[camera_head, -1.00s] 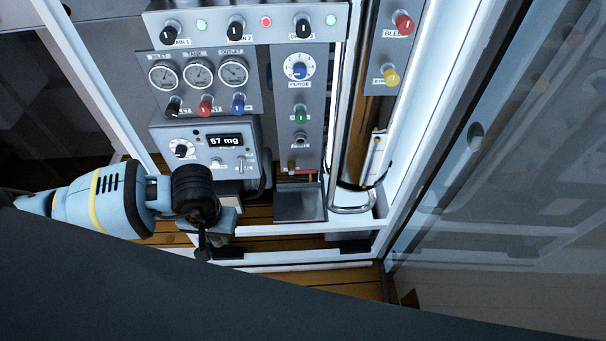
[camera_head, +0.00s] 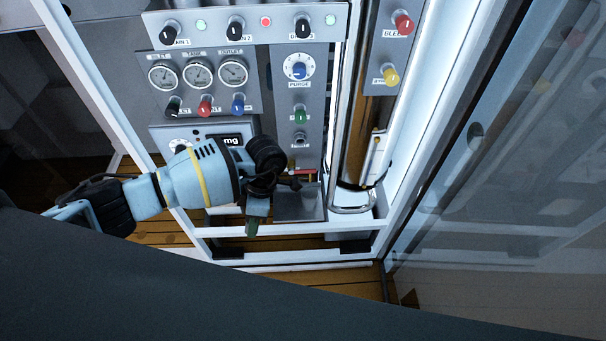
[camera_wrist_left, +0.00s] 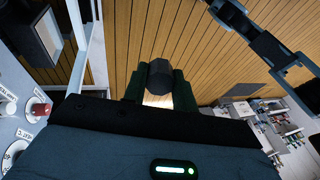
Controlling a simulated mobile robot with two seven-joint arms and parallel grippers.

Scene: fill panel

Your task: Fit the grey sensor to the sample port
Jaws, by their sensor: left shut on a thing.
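My left gripper (camera_head: 254,222) hangs at the lower front of the panel, just left of the small metal tray (camera_head: 312,207). In the left wrist view its dark green fingers (camera_wrist_left: 158,92) are shut on a dark grey, many-sided piece (camera_wrist_left: 158,72), which looks like the grey sensor. The head view does not show the sensor clearly. A round grey fitting (camera_head: 300,138), likely the sample port, sits on the narrow panel below a green knob (camera_head: 300,116). Its label is too small to read. The gripper is below and left of it, apart from it. My right gripper is not in view.
A red-handled valve (camera_head: 302,172) projects above the tray. Gauges (camera_head: 198,75) and knobs fill the upper left. My arm partly covers the mg display unit (camera_head: 232,140). A brown vertical cylinder (camera_head: 361,140) stands right, beside a transparent door (camera_head: 480,190). A pale rail (camera_head: 300,228) crosses below.

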